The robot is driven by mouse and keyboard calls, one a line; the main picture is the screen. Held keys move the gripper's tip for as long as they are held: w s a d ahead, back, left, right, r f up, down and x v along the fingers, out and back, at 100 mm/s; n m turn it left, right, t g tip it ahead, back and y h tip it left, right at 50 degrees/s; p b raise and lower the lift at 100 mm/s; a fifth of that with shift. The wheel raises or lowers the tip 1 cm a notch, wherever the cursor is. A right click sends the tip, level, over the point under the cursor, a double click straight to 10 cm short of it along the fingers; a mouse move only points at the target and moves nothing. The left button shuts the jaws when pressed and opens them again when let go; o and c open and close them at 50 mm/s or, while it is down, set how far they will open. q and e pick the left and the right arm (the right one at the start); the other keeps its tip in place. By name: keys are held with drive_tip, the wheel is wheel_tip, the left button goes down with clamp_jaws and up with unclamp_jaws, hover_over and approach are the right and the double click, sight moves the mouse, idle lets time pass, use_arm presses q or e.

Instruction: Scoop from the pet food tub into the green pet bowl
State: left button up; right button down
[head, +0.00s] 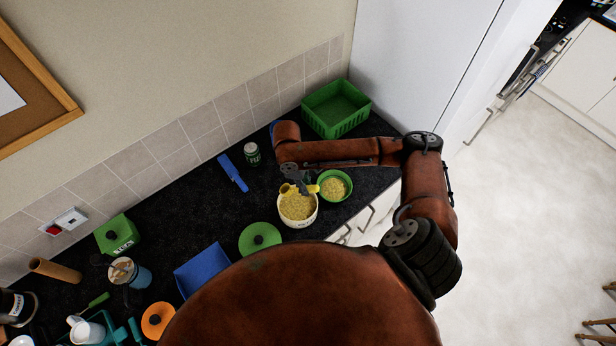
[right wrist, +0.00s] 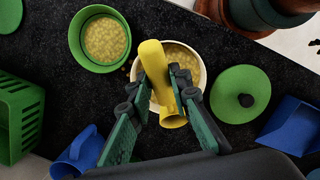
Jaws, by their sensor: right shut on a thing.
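The pet food tub (head: 298,221) is a round cream container full of yellowish pellets, near the counter's front edge. The green pet bowl (head: 347,196) stands right of it and has pellets inside. Both show in the right wrist view, the tub (right wrist: 203,75) behind the scoop and the bowl (right wrist: 76,52) at upper left. My right gripper (right wrist: 163,88) is shut on a yellow scoop (right wrist: 155,65), held over the tub. The scoop hides part of the tub's opening, and I cannot tell whether it carries pellets. My left gripper is out of view.
A green round lid (head: 258,235) lies left of the tub. A green basket (head: 335,119) stands in the back corner beside the tall white unit.

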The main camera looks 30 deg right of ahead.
drive_tip(key=shift+s+d+r, duration=0.2)
drive_tip(key=shift+s+d, duration=0.05)
drive_tip(key=shift+d, duration=0.05)
drive_tip(key=shift+s, duration=0.1)
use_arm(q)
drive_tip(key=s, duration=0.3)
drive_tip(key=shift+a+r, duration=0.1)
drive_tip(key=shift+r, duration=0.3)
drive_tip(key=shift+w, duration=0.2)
use_arm(e)
drive_tip(key=shift+f, duration=0.1)
